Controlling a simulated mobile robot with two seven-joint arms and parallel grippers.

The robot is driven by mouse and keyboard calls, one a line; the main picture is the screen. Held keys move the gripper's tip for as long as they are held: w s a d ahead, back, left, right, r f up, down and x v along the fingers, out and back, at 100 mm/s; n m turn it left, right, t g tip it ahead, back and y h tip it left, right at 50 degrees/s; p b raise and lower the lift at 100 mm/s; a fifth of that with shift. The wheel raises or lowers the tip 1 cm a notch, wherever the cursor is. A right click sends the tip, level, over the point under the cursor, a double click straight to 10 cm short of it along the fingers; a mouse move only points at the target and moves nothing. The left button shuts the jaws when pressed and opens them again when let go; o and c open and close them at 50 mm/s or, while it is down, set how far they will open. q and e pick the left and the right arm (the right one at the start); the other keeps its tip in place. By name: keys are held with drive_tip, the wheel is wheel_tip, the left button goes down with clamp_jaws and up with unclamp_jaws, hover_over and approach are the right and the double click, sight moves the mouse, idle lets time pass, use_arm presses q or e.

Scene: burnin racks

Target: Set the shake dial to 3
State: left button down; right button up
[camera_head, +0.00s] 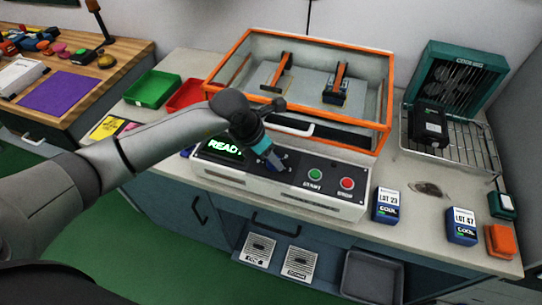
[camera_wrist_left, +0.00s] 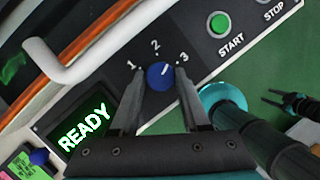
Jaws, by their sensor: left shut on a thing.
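The blue shake dial (camera_wrist_left: 160,76) sits on the dark front panel, with marks 1, 2 and 3 around it in the left wrist view. Its white pointer line aims to the upper right, toward the 3 side; I cannot tell whether it is exactly on 3. My left gripper (camera_wrist_left: 158,85) is shut on the dial, one finger at each side. In the head view my left gripper (camera_head: 276,163) reaches down to the panel and mostly hides the dial. A dark forked part in the left wrist view may be my right gripper (camera_wrist_left: 268,97); its state is unclear.
The READY display (camera_head: 222,148) is left of the dial. The green START button (camera_head: 315,174) and red STOP button (camera_head: 347,183) are to its right. An orange-framed shaker box (camera_head: 384,100) rises behind the panel. LOT 23 (camera_head: 386,206) and LOT 47 (camera_head: 462,226) blocks stand at right.

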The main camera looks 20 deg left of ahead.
use_arm(q)
drive_tip(key=shift+w+a+f+m+g+h+b, duration=0.1)
drive_tip(key=shift+m+g+h+b, duration=0.1)
drive_tip(key=shift+m+b, duration=0.45)
drive_tip(key=shift+w+f+m+g+h+b, duration=0.1)
drive_tip(key=shift+m+g+b, duration=0.1)
drive_tip(key=shift+m+b, duration=0.4)
drive_tip(key=shift+m+g+b, duration=0.3)
drive_tip(key=shift+m+b, duration=0.3)
drive_tip(key=shift+m, duration=0.15)
drive_tip(key=shift+r+m, duration=0.2)
drive_tip(key=shift+m, duration=0.1)
drive_tip(key=shift+c, duration=1.9)
unclamp_jaws()
drive_tip(key=v, duration=1.5)
drive_tip(key=shift+a+p, duration=0.3)
drive_tip(key=shift+p, duration=0.05)
drive_tip(key=shift+w, duration=0.15)
